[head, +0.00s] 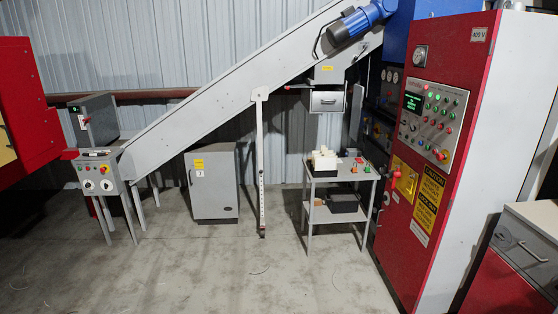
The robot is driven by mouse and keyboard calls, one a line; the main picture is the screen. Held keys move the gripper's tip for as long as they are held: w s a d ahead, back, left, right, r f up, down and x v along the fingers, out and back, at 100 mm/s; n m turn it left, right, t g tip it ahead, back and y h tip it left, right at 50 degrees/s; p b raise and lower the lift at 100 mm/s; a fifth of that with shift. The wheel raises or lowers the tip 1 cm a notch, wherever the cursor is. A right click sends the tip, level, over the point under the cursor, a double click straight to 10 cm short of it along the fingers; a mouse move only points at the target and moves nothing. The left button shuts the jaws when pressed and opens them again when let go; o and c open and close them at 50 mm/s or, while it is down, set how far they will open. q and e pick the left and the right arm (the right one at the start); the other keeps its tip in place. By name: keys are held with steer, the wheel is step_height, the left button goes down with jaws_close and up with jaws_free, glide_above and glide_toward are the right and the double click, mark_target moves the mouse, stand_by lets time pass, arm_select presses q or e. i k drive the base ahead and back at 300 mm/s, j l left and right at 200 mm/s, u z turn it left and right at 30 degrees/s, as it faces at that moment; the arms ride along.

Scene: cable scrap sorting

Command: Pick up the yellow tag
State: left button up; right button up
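I cannot pick out a yellow tag for certain. A small grey two-tier cart (340,177) stands right of centre, and small red, orange and green items (360,165) lie at the right of its top, too small to tell apart. Yellow labels show on the grey floor cabinet (213,190) and under the conveyor (327,68). A yellow panel (405,179) and a yellow caution sign (430,195) are on the red control cabinet (450,130). Neither of my grippers is in view.
Pale blocks (324,160) stand at the left of the cart top; a dark box (343,203) sits on its lower shelf. The sloping conveyor (220,95) with a support post (261,165) crosses behind. The concrete floor (220,270) in front is open, with a few thin wire scraps.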

mark_target(410, 181)
steer(key=i+z, duration=0.1)
steer(key=i, duration=0.65)
steer(key=i+z, duration=0.1)
steer(key=i, duration=0.65)
steer(key=i+j+z, duration=0.1)
steer(key=i, duration=0.65)
steer(key=j, duration=0.1)
